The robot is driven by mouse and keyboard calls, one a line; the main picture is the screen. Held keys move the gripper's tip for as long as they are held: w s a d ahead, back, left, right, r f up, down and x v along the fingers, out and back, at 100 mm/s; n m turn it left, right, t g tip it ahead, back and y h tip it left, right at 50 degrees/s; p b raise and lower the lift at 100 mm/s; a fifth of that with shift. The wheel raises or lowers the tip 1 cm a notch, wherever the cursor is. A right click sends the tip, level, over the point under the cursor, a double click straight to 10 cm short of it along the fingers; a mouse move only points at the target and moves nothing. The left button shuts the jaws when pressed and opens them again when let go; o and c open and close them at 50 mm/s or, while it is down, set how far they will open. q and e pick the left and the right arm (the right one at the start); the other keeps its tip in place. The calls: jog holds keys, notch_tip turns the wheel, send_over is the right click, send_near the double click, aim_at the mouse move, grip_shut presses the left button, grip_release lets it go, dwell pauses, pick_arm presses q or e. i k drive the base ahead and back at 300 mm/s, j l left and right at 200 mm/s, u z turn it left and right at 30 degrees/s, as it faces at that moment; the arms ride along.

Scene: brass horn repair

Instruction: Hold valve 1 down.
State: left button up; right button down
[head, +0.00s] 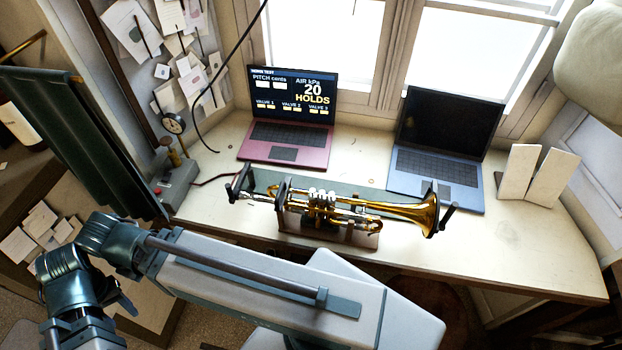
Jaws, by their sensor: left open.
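A brass trumpet (395,208) lies level in a dark wooden stand (328,230) on the bench, its bell to the right. Several pale valve caps (322,194) stand up at its middle; the leftmost, nearest the mouthpiece end, looks like valve 1. I cannot tell whether any cap is pressed. Nothing of mine touches the trumpet. My left arm folds back at the lower left, and my left gripper (84,332) is low at the bottom edge, well away from the trumpet. Its fingertips do not show clearly. My right gripper is not in view.
A red laptop (287,140) shows "AIR kPa 20 HOLDS" and valve labels with small unreadable boxes. A blue laptop (437,165) has a dark screen. A grey box (178,182) with a cable stands left. White panels (537,175) stand right. The bench's right front is clear.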

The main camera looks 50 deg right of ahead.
aim_at(312, 196)
jog(key=z, duration=0.45)
jog(key=k+j+z, duration=0.1)
jog(key=z, duration=0.8)
jog(key=k+j+z, duration=0.1)
jog(key=z, duration=0.8)
jog(key=u, duration=0.3)
